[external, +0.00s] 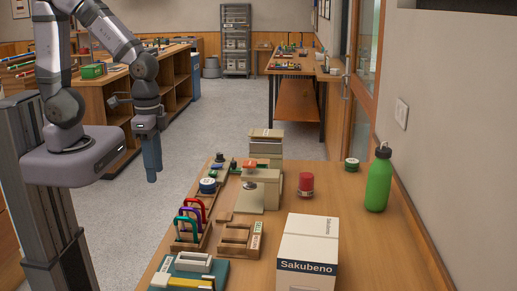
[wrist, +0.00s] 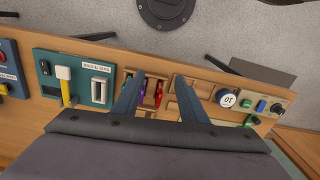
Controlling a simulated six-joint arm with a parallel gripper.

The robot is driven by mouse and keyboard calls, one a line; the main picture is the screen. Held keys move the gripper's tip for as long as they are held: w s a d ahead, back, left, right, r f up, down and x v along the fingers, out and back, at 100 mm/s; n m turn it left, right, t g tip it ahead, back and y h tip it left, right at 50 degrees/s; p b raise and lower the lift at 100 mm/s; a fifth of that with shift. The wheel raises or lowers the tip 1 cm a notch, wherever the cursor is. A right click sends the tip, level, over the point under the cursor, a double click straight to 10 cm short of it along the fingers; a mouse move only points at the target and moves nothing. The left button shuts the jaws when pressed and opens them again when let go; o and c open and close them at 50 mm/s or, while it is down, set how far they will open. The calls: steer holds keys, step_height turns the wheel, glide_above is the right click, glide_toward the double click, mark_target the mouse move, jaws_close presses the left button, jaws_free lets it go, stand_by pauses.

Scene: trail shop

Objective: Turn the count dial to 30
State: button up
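The count dial is a round knob with a blue rim and a white face; it shows in the external view (external: 208,186) at the table's left edge, behind the rack of coloured loops. In the wrist view the dial (wrist: 228,99) lies right of my fingers, and its face appears to read 10, upside down. My gripper (external: 152,170) hangs in the air left of the table, pointing down, apart from the dial. In the wrist view my gripper (wrist: 159,75) has its two blue fingers spread, with nothing held between them. The dial's pointer or marks are too small to tell.
A rack of coloured loops (external: 192,219) and a wooden holder (external: 240,240) stand near the dial. A teal panel (wrist: 87,82) with a yellow handle is nearer the front. A beige device (external: 259,190), red can (external: 306,187), white box (external: 307,255) and green bottle (external: 379,182) stand further right.

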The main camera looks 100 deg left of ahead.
steer(key=w+a+n+b, duration=0.2)
steer(key=w+a+n, duration=0.3)
steer(key=w+a, duration=0.2)
steer(key=n+g+y+b, duration=0.3)
steer(key=n+b, duration=0.2)
steer(key=n, duration=1.6)
glide_toward(221, 154)
steer(key=shift+s+a+p+x, duration=0.15)
steer(key=shift+p+x, duration=0.7)
steer(key=shift+x, duration=1.25)
steer(key=shift+s+a+p+x, duration=0.1)
steer(key=shift+p+x, duration=0.75)
steer(key=shift+x, duration=1.2)
steer(key=shift+r, duration=0.1)
steer(key=shift+c, duration=0.4)
jaws_close()
